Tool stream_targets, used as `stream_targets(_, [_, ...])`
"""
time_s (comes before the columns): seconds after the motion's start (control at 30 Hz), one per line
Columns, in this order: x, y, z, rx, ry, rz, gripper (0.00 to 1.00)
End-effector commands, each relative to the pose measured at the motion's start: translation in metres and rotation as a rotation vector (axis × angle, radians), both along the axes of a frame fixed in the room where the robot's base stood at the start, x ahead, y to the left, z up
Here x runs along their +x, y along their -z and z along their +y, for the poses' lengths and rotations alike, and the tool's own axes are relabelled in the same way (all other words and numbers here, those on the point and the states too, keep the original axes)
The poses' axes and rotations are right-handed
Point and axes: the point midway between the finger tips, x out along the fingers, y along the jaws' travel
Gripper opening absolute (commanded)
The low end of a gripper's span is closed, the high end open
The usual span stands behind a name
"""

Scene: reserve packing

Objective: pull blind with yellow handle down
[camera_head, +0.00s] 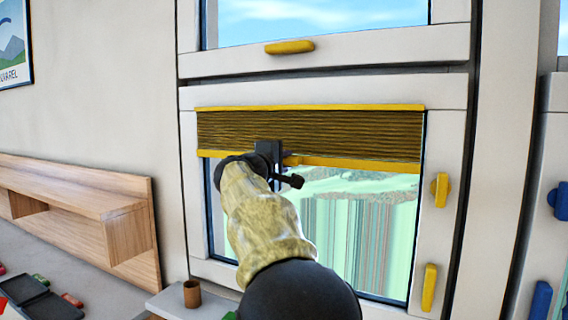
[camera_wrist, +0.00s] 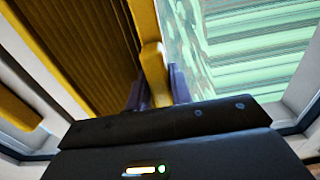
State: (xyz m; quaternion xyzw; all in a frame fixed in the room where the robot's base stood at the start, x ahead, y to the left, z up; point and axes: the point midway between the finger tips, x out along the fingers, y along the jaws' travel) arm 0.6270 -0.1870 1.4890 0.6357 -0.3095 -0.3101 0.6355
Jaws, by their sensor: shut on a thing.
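The blind (camera_head: 330,135) is a brown pleated shade with a yellow top rail and a yellow bottom rail (camera_head: 370,165). It covers about the upper third of the lower window. My gripper (camera_head: 272,165) is at the bottom rail, left of its middle. In the wrist view my gripper (camera_wrist: 155,90) has its dark fingers on both sides of the yellow handle (camera_wrist: 154,72) and is shut on it. The pleats (camera_wrist: 85,50) show left of the handle there, and the glass shows to its right. My gripper partly hides the handle in the head view.
The white window frame (camera_head: 200,215) surrounds the pane. Yellow handles stick out on its right side, one upper (camera_head: 440,190) and one lower (camera_head: 429,288). A wooden shelf (camera_head: 120,200) is on the left wall. A brown cup (camera_head: 192,294) stands on the sill below.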

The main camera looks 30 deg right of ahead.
Motion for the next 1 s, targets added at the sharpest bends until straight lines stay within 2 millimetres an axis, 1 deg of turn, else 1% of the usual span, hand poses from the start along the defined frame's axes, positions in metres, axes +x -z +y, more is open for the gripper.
stream_targets(0.03, [0.0,0.018,0.0,-0.001,0.002,0.001,0.0])
stream_targets(0.67, [0.0,0.122,0.001,-0.002,0.0,0.001,0.0])
stream_targets(1.0, [-0.001,0.18,0.0,-0.001,0.001,0.001,0.0])
